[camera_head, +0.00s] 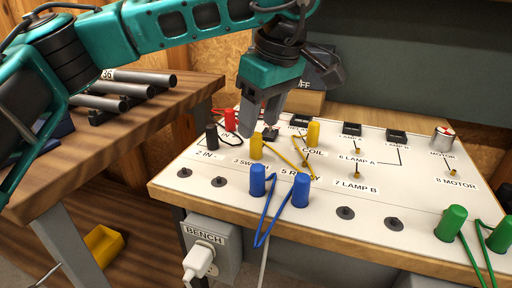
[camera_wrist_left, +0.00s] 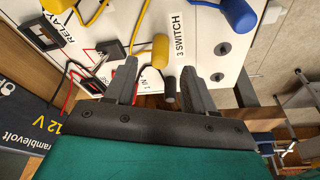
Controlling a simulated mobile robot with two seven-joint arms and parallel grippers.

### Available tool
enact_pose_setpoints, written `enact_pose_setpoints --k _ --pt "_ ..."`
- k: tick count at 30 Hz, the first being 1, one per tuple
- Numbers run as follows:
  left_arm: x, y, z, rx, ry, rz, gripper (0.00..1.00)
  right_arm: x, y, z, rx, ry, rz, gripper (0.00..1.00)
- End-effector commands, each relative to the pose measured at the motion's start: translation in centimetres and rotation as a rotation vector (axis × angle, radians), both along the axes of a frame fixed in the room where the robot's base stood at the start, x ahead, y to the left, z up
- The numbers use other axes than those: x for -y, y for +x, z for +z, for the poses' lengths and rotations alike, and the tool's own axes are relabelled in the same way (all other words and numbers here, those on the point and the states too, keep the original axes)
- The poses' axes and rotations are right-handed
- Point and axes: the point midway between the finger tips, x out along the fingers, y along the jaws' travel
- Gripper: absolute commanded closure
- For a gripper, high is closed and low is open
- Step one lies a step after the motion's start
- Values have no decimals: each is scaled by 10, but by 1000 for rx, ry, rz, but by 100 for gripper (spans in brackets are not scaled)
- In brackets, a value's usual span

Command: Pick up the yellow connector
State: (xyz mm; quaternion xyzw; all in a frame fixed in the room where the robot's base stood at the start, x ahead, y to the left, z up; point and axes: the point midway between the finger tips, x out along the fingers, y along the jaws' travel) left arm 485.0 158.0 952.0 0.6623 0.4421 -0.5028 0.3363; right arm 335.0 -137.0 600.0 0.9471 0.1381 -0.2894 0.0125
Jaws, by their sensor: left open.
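Two yellow connectors joined by a yellow cable stand on the white board. One yellow connector (camera_head: 256,146) is near the 3 SWITCH label, and the other (camera_head: 313,132) is by the COIL label. My left gripper (camera_head: 258,127) is open just behind and above the nearer one, pointing down at the board. In the left wrist view the nearer yellow connector (camera_wrist_left: 160,50) shows ahead of and between the fingertips of my left gripper (camera_wrist_left: 159,68), with nothing gripped. A black connector (camera_wrist_left: 169,90) also shows between the fingers there. My right gripper is not in view.
The white board (camera_head: 200,205) also holds blue connectors (camera_head: 258,181), green connectors (camera_head: 451,223), a red connector (camera_head: 230,120) and a black connector (camera_head: 211,137). A wooden bench with metal pipes (camera_head: 142,77) stands at the left. A BENCH box (camera_head: 212,250) hangs below the board's front edge.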

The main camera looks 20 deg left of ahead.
Motion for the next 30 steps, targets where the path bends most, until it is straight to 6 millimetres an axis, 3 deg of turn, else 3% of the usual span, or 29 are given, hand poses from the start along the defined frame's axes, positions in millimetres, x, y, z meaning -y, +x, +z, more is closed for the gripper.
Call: enact_pose_setpoints --k 7,15,30 --pt "-10 4 -38 -2 1 1 46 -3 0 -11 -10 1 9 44" --pt "-10 4 -40 -1 0 -1 47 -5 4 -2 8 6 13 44" --pt "-10 4 -40 -1 0 0 95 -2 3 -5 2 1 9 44"
